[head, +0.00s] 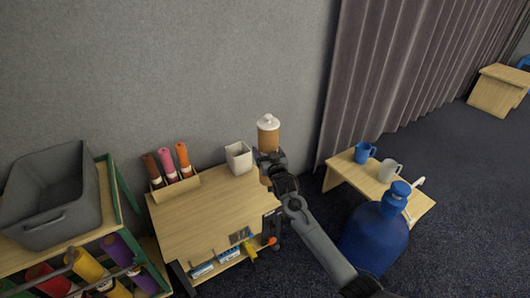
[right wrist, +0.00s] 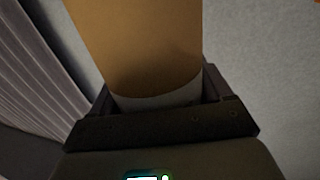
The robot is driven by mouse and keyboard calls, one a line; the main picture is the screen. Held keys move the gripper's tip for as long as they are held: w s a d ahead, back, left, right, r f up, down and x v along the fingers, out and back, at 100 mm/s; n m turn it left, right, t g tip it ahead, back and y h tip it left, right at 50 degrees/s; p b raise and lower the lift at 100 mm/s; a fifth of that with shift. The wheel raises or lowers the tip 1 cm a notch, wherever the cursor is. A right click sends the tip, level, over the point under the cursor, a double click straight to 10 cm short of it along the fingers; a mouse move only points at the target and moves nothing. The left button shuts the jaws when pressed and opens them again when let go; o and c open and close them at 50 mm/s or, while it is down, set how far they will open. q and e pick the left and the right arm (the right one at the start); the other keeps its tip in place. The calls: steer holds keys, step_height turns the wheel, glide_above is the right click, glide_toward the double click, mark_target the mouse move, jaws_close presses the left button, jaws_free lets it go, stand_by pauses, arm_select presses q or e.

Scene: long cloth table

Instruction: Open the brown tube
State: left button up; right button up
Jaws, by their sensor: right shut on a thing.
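The brown tube (head: 268,139) is upright with a white cap (head: 268,121) on its top end. It is held up past the right edge of the wooden desk (head: 205,221). My right gripper (head: 267,160) is shut on it below the cap. In the right wrist view the tube's brown body (right wrist: 140,45) and a pale end band (right wrist: 158,99) sit between the fingers of my right gripper (right wrist: 160,100). My left gripper is not in view.
A box with several coloured tubes (head: 173,186) and a white cup-like bin (head: 239,158) stand on the desk. A grey crate (head: 52,196) is on a shelf at left. A small table with mugs (head: 388,170) and a large blue bottle (head: 375,238) are at right.

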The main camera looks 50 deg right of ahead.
steer(key=o, duration=0.6)
steer(key=shift+c, duration=0.2)
steer(key=c, duration=0.9)
